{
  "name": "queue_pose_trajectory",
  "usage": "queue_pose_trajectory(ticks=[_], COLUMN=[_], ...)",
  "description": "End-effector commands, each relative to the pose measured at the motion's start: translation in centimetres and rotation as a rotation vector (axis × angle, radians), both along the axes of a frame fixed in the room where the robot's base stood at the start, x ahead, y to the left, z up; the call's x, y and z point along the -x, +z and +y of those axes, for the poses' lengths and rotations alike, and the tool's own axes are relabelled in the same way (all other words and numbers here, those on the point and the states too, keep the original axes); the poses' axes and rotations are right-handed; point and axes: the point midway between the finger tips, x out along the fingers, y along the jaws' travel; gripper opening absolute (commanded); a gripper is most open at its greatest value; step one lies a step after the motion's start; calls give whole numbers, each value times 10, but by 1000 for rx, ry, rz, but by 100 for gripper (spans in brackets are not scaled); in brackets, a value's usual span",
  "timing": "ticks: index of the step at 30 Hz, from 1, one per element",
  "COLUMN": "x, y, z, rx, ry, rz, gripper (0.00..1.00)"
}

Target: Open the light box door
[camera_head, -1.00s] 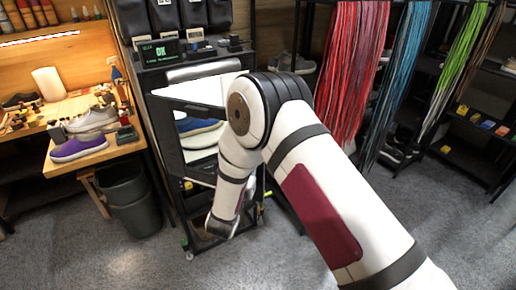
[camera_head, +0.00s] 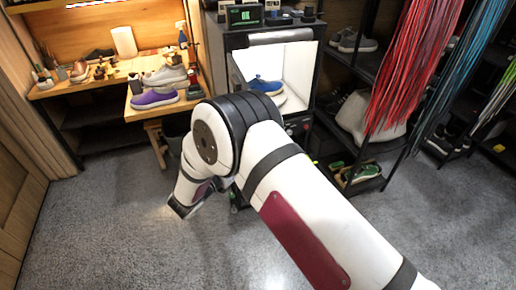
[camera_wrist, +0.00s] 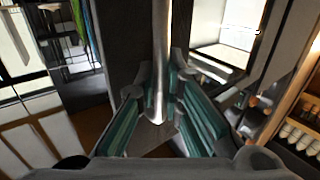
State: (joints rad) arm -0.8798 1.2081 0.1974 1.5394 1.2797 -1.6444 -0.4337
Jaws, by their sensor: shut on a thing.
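The light box (camera_head: 318,75) is a dark cabinet with a bright white inside, and a blue sneaker (camera_head: 264,86) stands in it. In the wrist view, my gripper (camera_wrist: 166,90) has its teal-lined fingers closed around a shiny metal bar handle (camera_wrist: 160,40). A dark panel (camera_wrist: 128,40) lies behind the bar, and a bright white opening (camera_wrist: 222,35) shows to its right. In the head view, my gripper (camera_head: 187,208) is low and left of the box.
A wooden workbench (camera_head: 134,109) with a purple sneaker (camera_head: 154,98) and a pale sneaker stands left. A dark rack (camera_head: 362,66) with shoes and hanging coloured laces (camera_head: 412,65) stands right. Grey carpet (camera_head: 105,225) is clear at the front left.

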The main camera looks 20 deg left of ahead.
Motion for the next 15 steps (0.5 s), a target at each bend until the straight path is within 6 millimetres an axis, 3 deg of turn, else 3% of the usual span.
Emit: queue_pose_trajectory(ticks=[6, 15], x=[8, 11], y=[-2, -1], z=[14, 18], rx=[5, 4], ry=[-46, -57], rz=[4, 5], gripper=[0, 0])
